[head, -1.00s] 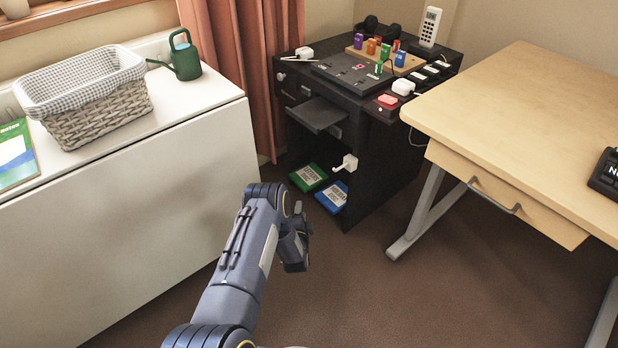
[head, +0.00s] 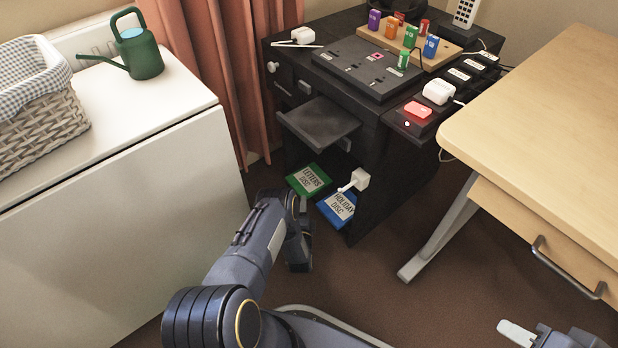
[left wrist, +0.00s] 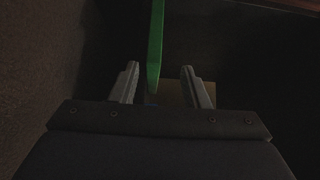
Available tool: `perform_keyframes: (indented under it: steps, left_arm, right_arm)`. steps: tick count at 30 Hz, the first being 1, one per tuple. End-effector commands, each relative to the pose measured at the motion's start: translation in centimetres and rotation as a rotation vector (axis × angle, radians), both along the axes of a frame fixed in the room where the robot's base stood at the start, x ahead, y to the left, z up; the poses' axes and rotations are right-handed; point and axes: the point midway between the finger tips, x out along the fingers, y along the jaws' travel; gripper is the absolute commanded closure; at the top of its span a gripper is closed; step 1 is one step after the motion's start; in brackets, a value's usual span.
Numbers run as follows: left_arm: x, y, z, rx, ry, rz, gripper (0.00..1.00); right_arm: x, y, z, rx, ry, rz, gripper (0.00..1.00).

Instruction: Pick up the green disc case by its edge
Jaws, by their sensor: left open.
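The green disc case (head: 309,180), labelled "Letters disc", lies in the low opening of the black bureau. My left gripper (head: 298,206) is just in front of it in the head view, its fingers partly hidden by my own wrist. In the dark left wrist view, the green case (left wrist: 155,48) shows edge-on as a thin green strip. Its near end is between the spread fingers of my left gripper (left wrist: 162,82), closer to the left finger, with gaps on both sides. My right gripper (head: 518,333) shows partly at the bottom right; its jaw opening is unclear.
A blue "Holiday disc" case (head: 336,209) lies right beside the green one, with a white plug-like piece (head: 356,180) above it. A dark pull-out shelf (head: 318,124) overhangs the opening. The white cabinet (head: 110,225) is to the left, the wooden desk (head: 550,130) to the right.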

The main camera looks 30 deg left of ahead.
Motion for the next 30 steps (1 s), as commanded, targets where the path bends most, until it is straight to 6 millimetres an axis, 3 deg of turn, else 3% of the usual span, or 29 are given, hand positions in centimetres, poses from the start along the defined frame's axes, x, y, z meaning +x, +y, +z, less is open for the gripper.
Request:
perform_keyframes:
  steps: [8,12,21,30]
  left_arm:
    - [3.4,1.6,-1.3,-0.001,-0.003,0.002,0.58]
    - [5.0,2.3,-1.0,-0.001,-0.003,0.0,0.58]
    - [5.4,2.5,-0.8,-0.001,0.0,-0.001,0.58]
    - [5.4,2.4,-0.8,-0.001,0.0,-0.001,0.97]
  right_arm:
    - [0.0,0.0,-3.0,0.0,0.0,0.0,0.64]
    - [0.0,0.0,-3.6,0.0,0.0,0.0,0.64]
    - [0.0,0.0,-3.5,0.0,0.0,0.0,0.64]
    - [0.0,0.0,-3.5,0.0,0.0,0.0,0.64]
